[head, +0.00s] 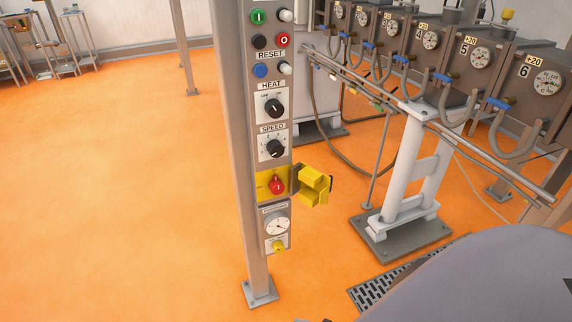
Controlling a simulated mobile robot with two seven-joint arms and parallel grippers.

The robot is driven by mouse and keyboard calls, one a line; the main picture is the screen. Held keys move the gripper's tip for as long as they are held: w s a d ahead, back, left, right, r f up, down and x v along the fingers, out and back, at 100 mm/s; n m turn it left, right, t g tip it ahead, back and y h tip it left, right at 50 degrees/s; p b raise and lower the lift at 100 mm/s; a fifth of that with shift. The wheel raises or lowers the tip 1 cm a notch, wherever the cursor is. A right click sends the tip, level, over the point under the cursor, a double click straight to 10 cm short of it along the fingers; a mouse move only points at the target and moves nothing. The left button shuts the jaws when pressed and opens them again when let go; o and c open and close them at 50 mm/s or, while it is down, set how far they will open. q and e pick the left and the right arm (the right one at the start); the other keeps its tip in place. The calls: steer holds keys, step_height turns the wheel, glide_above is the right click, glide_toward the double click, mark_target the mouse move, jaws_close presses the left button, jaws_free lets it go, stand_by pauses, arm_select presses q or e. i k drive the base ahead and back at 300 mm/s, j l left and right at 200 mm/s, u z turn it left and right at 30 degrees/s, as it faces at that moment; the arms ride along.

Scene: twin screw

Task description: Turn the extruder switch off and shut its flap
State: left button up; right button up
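The extruder switch (277,185) is a red rotary knob on a yellow plate, low on the control panel of a grey post in the head view. Its handle looks roughly upright, but its marks are too small to read. The yellow flap (313,180) stands open, swung out to the right of the switch, and leaves the knob uncovered. Neither of my grippers is in view, and nothing touches the switch or the flap.
Above the switch are the SPEED knob (275,149), the HEAT knob (274,108) and several push buttons. A round gauge (277,226) sits below it. To the right stand a white support (408,180), pipes and several numbered grey units. The orange floor (130,200) at left is clear.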

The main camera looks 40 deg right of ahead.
mark_target(276, 187)
steer(key=u, duration=0.8)
steer(key=i, duration=1.15)
steer(key=i+z, duration=0.25)
steer(key=i, duration=0.3)
steer(key=i+j+z, duration=0.1)
steer(key=i+z, duration=0.2)
steer(key=i, duration=0.25)
steer(key=i+z, duration=0.35)
steer(key=i, duration=0.15)
steer(key=i+j+z, duration=0.1)
steer(key=i+z, duration=0.25)
steer(key=i, duration=0.15)
steer(key=i+z, duration=0.8)
steer(key=i, duration=0.2)
steer(key=i+z, duration=0.8)
steer(key=z, duration=0.2)
steer(key=i+l+z, duration=0.1)
steer(key=i+z, duration=0.7)
steer(key=z, duration=0.2)
steer(key=i+l+z, duration=0.1)
steer(key=i+z, duration=0.35)
steer(key=i+j+z, duration=0.1)
steer(key=i+z, duration=0.35)
steer(key=k, duration=0.05)
